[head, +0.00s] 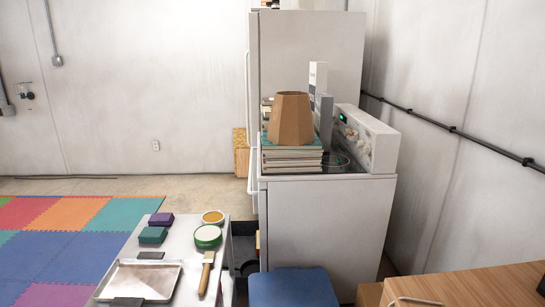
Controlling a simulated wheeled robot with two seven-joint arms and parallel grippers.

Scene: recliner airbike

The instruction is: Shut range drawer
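The range (325,225) is a white appliance right of centre, seen from its side, with a raised control panel (366,138) and a small green display. Its front faces left. A dark, box-like shape (246,247) shows low in front of it, partly hidden by a white table; I cannot tell for sure whether this is the open range drawer. Neither of my grippers is in view.
The white table (226,262) holds a metal tray (140,281), a brush (206,274), round tins and small blocks. A blue seat (292,287) stands before the range. Wooden furniture (480,287) is at lower right. Foam floor mats (60,240) lie left.

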